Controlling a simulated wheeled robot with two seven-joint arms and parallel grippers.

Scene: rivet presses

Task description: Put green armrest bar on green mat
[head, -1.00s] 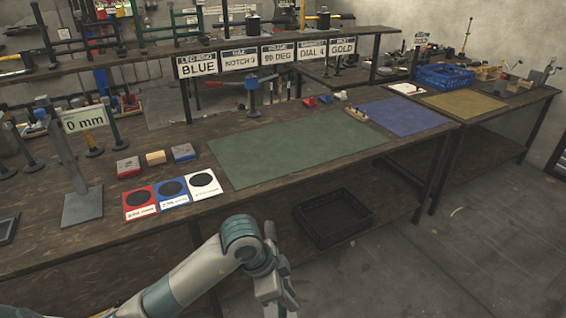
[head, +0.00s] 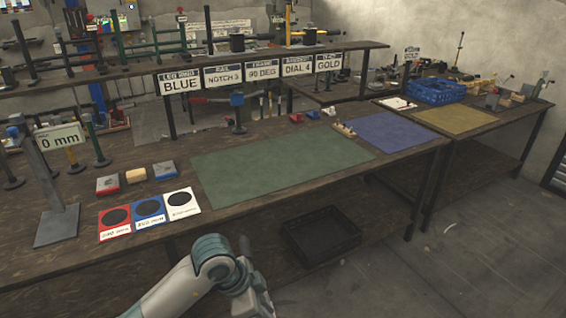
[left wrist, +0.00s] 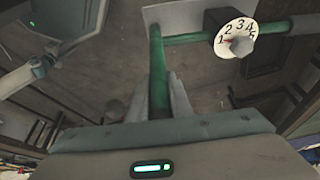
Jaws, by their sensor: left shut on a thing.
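The green mat (head: 290,158) lies flat and empty on the long workbench, in the middle of the head view. My left gripper (left wrist: 162,95) is shut on the green armrest bar (left wrist: 157,65) in the left wrist view. The bar has an upright part between the fingers and a cross part running right. A white numbered dial (left wrist: 235,40) on a black block sits on the cross part. In the head view my left arm comes in at the bottom, in front of the bench; its hand runs off the lower edge and the bar is not visible. My right gripper is not in view.
Red, blue and white cards (head: 148,212) lie left of the mat, near small blocks (head: 136,175). A blue mat (head: 390,131) lies to its right, with small parts between. A sign rack (head: 250,72) stands behind. A black crate (head: 325,238) sits below the bench.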

